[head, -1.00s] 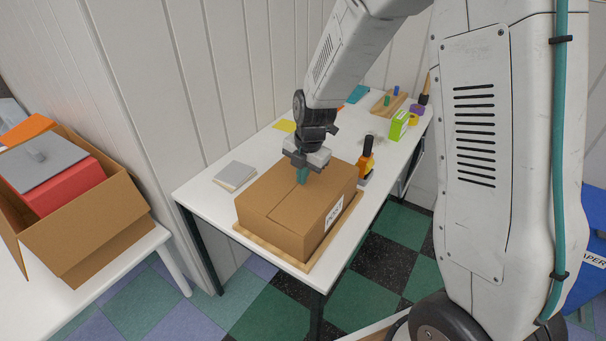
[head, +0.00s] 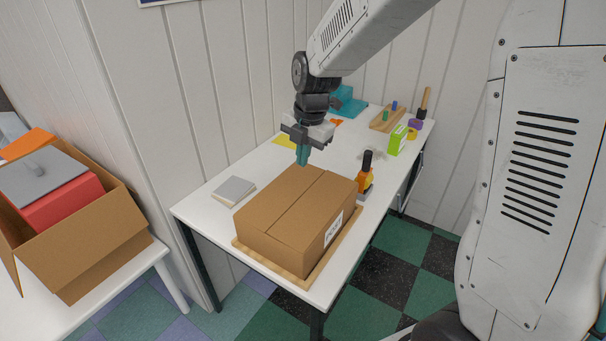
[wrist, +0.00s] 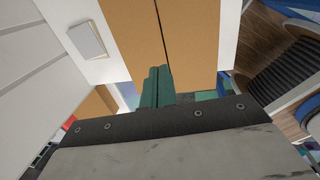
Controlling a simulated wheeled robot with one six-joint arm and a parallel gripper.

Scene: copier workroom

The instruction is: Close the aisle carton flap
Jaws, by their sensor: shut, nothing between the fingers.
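The cardboard carton (head: 283,228) stands on a wooden board (head: 307,283) on the white table. Its top flaps lie flat, with a narrow seam running along the middle, and a white label is on its right side. In the wrist view the carton top (wrist: 190,38) and its dark seam lie beyond the fingers. My gripper (head: 302,162) is above the carton's far end, fingers pointing down, shut and empty. The teal fingers (wrist: 156,85) are together in the wrist view. I cannot tell whether the fingertips touch the carton.
A grey notepad (head: 233,189) lies left of the carton. An orange and black tool (head: 365,172) stands close at its right. A green box (head: 397,139) stands farther back. An open carton with a red box (head: 62,195) is on the left table.

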